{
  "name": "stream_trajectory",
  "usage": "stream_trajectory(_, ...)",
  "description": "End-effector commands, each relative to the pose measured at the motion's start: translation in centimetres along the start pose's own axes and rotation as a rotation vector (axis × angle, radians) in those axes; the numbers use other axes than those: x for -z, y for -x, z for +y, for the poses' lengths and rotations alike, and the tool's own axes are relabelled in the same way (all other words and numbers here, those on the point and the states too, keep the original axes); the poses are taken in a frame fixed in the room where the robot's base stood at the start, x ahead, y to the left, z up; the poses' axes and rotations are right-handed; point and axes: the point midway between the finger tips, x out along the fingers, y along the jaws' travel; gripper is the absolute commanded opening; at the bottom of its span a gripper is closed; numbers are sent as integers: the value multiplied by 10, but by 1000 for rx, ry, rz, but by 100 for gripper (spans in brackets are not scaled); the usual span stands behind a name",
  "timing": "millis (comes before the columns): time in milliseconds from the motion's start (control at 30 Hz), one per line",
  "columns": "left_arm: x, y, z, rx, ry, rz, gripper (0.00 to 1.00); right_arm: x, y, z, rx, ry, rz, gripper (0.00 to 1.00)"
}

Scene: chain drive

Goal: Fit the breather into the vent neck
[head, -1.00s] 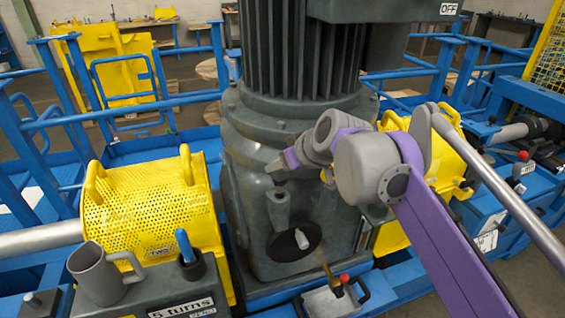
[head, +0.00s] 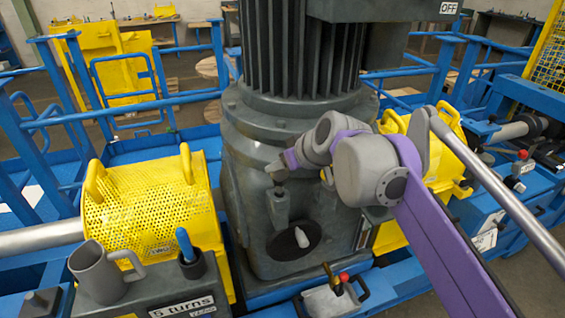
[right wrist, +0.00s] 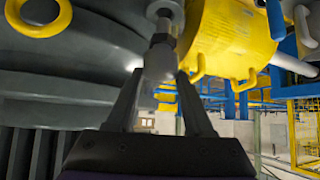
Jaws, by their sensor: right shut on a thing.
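My right gripper (head: 277,174) is at the front of the large grey-green gearbox housing, right above the grey vent neck (head: 281,207) that stands out from it. In the right wrist view the two dark fingers of my right gripper (right wrist: 160,78) are shut on the breather (right wrist: 159,64), a small rounded grey piece. Its far end lines up with the vent neck (right wrist: 166,10), with a narrow stem between them. I cannot tell how deep the breather sits. In the head view the gripper mostly hides the breather. My left gripper is not in view.
A dark round disc with a pale plug (head: 302,237) is below the neck. A yellow perforated guard (head: 150,210) stands at left, another yellow guard (head: 440,150) at right. A grey jug (head: 98,272) and a blue-handled tool in a cup (head: 187,246) stand at front left.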

Motion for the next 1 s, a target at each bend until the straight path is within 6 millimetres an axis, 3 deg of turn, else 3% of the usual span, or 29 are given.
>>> stream_trajectory(1000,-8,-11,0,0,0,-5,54,-19,-18,0,0,0,0,0)
